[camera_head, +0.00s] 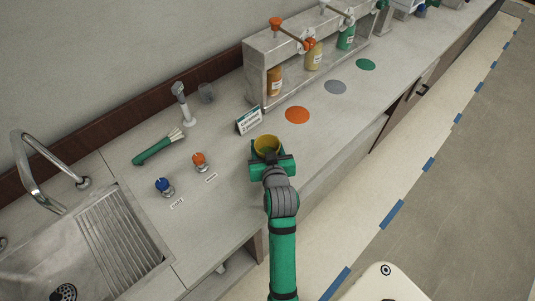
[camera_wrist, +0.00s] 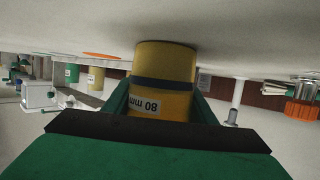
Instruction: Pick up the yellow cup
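The yellow cup (camera_head: 267,142) stands upright on the counter near its front edge, open at the top. In the wrist view the cup (camera_wrist: 165,62) shows upside down, with a dark band and a white label reading "80 mm". My green gripper (camera_head: 269,158) reaches it from the front, with one finger on each side of the cup. The gripper (camera_wrist: 163,100) also shows in the wrist view, its fingers close along both sides of the cup. I cannot tell whether they press on it. The cup's lower front is hidden in the head view.
A small sign (camera_head: 249,120) stands just behind the cup. An orange disc (camera_head: 297,115) lies to the right, before a metal dispenser rack (camera_head: 262,62) with bottles. Orange (camera_head: 199,162) and blue (camera_head: 164,187) knobs and a sink (camera_head: 85,245) are left.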

